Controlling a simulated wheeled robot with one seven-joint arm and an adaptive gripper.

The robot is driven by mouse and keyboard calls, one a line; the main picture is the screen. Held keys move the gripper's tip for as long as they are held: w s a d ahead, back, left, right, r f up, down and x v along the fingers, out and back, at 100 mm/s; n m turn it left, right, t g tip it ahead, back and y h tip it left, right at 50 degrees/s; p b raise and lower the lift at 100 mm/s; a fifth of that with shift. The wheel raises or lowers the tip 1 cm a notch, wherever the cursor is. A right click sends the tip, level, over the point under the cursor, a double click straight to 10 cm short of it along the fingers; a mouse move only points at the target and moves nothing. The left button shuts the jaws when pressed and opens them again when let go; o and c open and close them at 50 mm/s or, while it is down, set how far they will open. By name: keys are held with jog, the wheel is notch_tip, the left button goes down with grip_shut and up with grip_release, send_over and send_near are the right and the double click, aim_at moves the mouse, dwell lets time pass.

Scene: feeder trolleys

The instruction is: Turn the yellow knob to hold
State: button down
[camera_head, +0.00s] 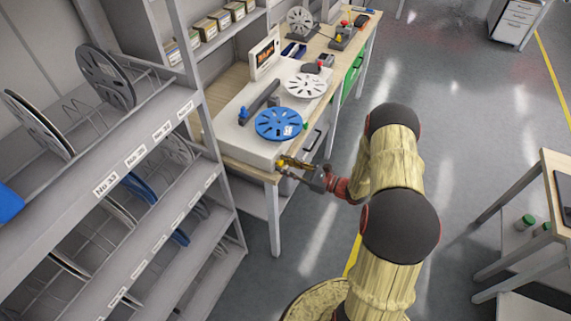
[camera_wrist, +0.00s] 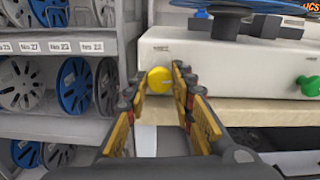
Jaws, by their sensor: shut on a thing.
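The yellow knob (camera_wrist: 159,79) is on the front face of a white device (camera_wrist: 225,70), near its left end. In the wrist view it sits between my fingertips, its round face showing. A darker mark shows on its right side, but I cannot read its setting. My gripper (camera_wrist: 161,84) is shut on the knob, one finger on each side. In the head view my gripper (camera_head: 287,165) reaches the device's (camera_head: 236,143) front corner from the right, and it largely hides the knob there.
A green knob (camera_wrist: 309,86) is farther right on the same face. A blue reel (camera_head: 278,124) lies on top of the device. A grey rack of reels (camera_head: 130,165) stands left. Floor is open right of the bench.

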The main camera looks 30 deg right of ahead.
jog(key=shift+m, duration=0.6)
jog(key=c, duration=1.8)
grip_release()
jog(key=shift+o, duration=0.2)
jog(key=shift+s+d, duration=0.1)
jog(key=v, duration=1.1)
jog(key=shift+s+d, duration=0.3)
jog(key=shift+f, duration=0.1)
